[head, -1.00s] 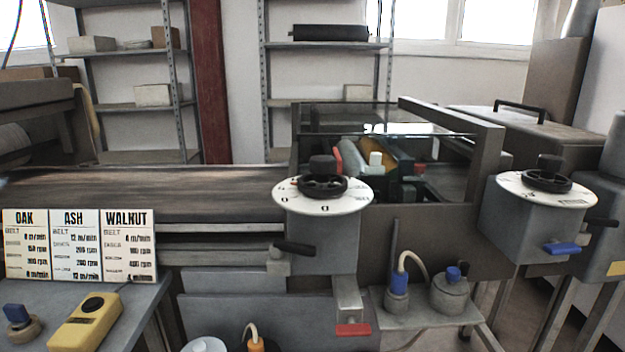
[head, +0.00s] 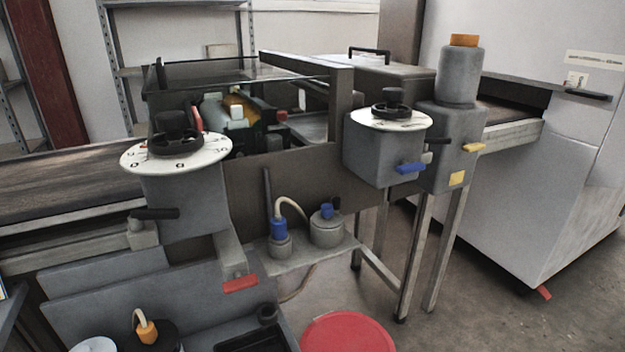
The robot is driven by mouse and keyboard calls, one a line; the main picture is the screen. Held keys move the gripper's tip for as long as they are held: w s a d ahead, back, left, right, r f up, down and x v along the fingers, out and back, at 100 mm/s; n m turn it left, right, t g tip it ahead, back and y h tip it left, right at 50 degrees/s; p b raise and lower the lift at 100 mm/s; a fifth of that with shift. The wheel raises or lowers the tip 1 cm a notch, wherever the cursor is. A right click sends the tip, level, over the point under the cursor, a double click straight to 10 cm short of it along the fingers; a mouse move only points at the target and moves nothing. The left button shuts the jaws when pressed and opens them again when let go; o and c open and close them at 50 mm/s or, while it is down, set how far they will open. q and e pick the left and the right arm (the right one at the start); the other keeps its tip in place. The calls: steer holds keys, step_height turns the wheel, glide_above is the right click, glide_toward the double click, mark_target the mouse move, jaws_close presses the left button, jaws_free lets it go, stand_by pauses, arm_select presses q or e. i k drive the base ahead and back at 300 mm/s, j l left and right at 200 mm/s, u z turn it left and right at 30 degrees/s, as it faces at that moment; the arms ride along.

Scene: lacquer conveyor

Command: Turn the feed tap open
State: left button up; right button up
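No label names the feed tap, so I cannot tell for certain which handle it is. A small yellow lever (head: 473,147) sticks out from the right side of a grey post-like tank (head: 455,110) with an orange cap. A blue lever (head: 411,168) sits low on the right dial box (head: 383,155). A red lever (head: 240,284) sits below the left dial box (head: 185,205), and a black handle (head: 155,214) is on that box's front. Neither of my grippers is in view.
A conveyor (head: 70,182) runs in at the left to a glazed roller unit. A small shelf (head: 310,258) holds two grey pots. A red round lid (head: 347,333) is at the bottom. A large pale cabinet (head: 540,190) stands right. Floor between is clear.

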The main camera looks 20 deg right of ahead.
mark_target(405, 167)
steer(key=z, duration=1.2)
